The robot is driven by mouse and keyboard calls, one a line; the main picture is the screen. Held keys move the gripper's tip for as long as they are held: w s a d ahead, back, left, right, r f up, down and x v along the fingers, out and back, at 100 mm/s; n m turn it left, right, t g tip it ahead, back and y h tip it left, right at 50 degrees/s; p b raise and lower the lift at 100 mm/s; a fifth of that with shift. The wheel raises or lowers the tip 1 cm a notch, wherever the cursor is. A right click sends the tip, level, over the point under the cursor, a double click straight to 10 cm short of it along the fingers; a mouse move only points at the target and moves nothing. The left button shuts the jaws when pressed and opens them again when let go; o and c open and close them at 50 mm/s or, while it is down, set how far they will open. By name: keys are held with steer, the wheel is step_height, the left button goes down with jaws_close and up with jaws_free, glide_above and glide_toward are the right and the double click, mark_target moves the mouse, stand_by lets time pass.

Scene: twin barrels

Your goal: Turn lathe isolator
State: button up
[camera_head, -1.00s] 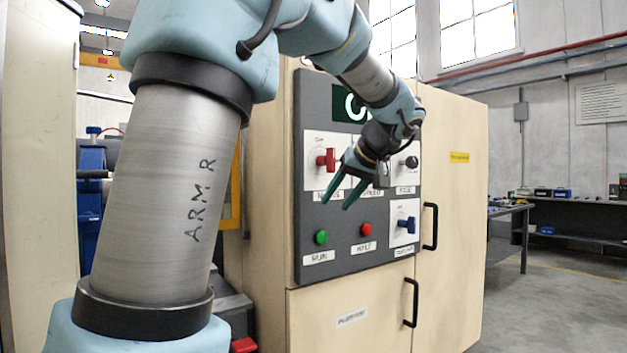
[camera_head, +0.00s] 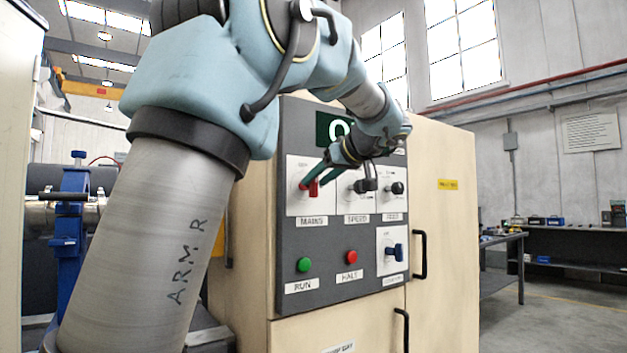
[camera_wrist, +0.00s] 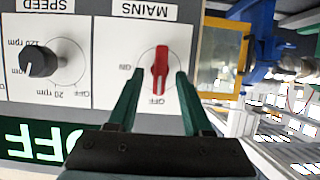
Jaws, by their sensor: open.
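The red MAINS rotary handle (camera_head: 314,188) sits on a white plate at the upper left of the grey control panel (camera_head: 335,268). In the wrist view, which is upside down, the red handle (camera_wrist: 160,66) stands vertical, its narrow end towards the OFF mark; ON is to the picture left. My gripper (camera_head: 311,179) is open at the handle. In the wrist view its two green fingers (camera_wrist: 160,74) lie one on each side of the handle, with gaps. I cannot tell how far the tips reach along its depth. A lit green display (camera_wrist: 35,142) reads OFF.
Close by are the black SPEED knob (camera_head: 362,185), another black knob (camera_head: 396,188) and a blue handle (camera_head: 394,253). Below are the green RUN button (camera_head: 304,265) and red HALT button (camera_head: 351,257). Black door handles (camera_head: 419,254) stick out from the cabinet.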

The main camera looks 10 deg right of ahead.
mark_target(309, 185)
steer(key=shift+x, duration=1.15)
jaws_close()
